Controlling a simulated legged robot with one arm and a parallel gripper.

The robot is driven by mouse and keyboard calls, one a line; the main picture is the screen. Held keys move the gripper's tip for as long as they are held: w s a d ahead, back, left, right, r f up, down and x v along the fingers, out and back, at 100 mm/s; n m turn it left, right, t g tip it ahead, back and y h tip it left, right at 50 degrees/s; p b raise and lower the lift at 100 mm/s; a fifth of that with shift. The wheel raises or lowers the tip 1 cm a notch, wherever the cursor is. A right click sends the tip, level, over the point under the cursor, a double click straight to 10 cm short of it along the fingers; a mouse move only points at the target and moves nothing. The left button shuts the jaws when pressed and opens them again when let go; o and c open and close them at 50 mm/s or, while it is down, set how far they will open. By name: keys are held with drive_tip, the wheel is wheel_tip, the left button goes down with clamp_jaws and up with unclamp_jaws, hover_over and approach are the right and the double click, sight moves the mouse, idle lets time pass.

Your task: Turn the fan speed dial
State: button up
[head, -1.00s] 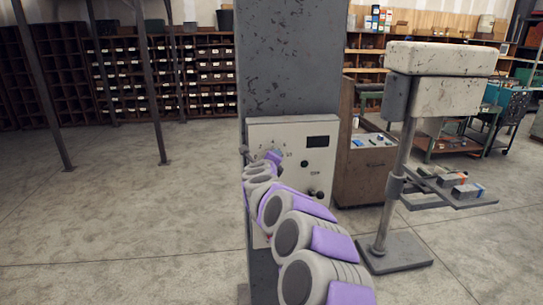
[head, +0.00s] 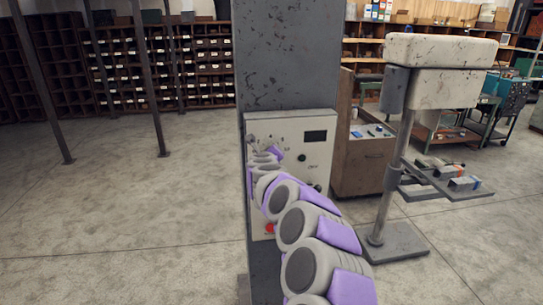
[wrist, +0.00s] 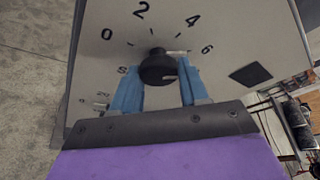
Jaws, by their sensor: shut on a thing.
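The fan speed dial is a black round knob (wrist: 158,68) with the numbers 0, 2, 4 and 6 around it, centred in the wrist view. A pale mark beside the knob points towards the 6. My gripper (wrist: 160,78) has blue fingers on either side of the knob and is shut on it. In the head view my gripper (head: 270,148) is at the upper left of the pale control panel (head: 318,162), and my arm hides the dial.
The panel is mounted on a worn grey column (head: 285,55). It carries a dark display (head: 316,136), other black knobs (head: 301,157) and a red button (head: 270,228). A drill press (head: 435,90) stands to the right. The floor on the left is open.

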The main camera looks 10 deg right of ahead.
drive_tip(key=o, duration=1)
drive_tip(key=shift+w+a+f, duration=0.1)
drive_tip(key=shift+a+f, duration=0.05)
drive_tip(key=shift+f, duration=0.05)
drive_tip(key=shift+s+r, duration=0.1)
drive_tip(key=shift+s, duration=0.1)
drive_tip(key=v, duration=0.8)
drive_tip(key=b+v, duration=0.1)
drive_tip(key=v, duration=0.8)
drive_tip(key=shift+a, duration=0.25)
drive_tip(key=shift+o, duration=0.2)
drive_tip(key=shift+d+b, duration=0.1)
drive_tip(key=shift+b, duration=0.2)
